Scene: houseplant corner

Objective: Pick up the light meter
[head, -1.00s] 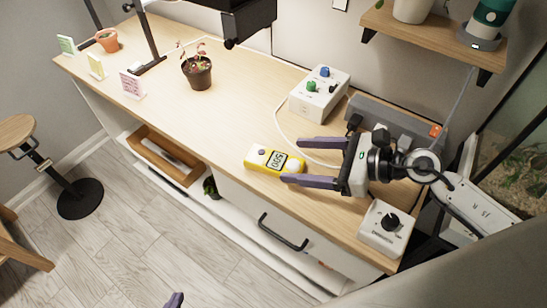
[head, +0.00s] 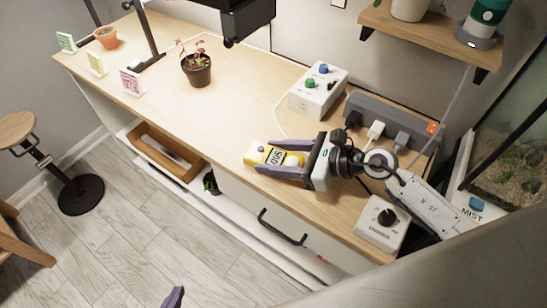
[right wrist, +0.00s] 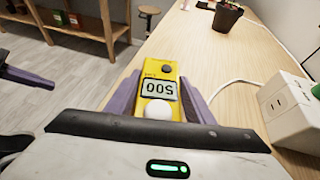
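The light meter (head: 272,156) is a yellow device with a white dome and a display, lying on the wooden bench top near its front edge. In the right wrist view the light meter (right wrist: 160,92) sits between the purple fingers, its display appearing upside down as 500. My right gripper (head: 273,157) has one finger along each long side of the meter, closed in against it. The meter still appears to rest on the bench. My left gripper (head: 174,298) shows only a purple fingertip at the bottom edge; its opening is hidden.
A white box with green and blue knobs (head: 318,90) and a grey power strip (head: 395,122) stand behind the meter. A white dial box (head: 382,224) is at right. A potted plant (head: 197,72) stands further left.

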